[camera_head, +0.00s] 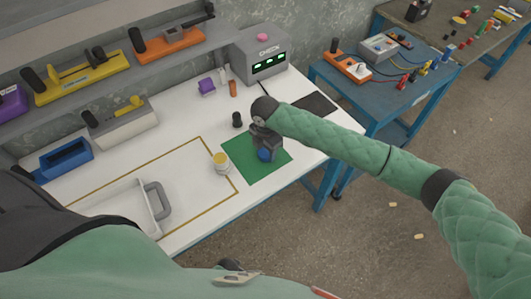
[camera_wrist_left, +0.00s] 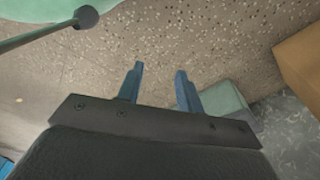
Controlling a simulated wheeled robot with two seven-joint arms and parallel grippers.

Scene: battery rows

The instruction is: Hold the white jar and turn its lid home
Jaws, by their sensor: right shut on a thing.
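A small white jar-like container (camera_head: 221,163) with a yellowish band stands upright on the white table, at the left edge of the green mat. My right gripper (camera_head: 264,150) is over the green mat (camera_head: 250,170), to the right of that container and apart from it. It is shut on a round blue thing (camera_head: 264,156), mostly hidden by the fingers; I cannot tell whether this is a lid. My left gripper (camera_wrist_left: 158,85) shows in the left wrist view. Its two fingers are apart with nothing between them, over speckled floor.
A white tray (camera_head: 112,207) with a grey handle lies at the left front. A small black cylinder (camera_head: 237,119), a purple item (camera_head: 206,86) and a grey device (camera_head: 262,60) stand behind. A blue side table (camera_head: 390,100) is at the right.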

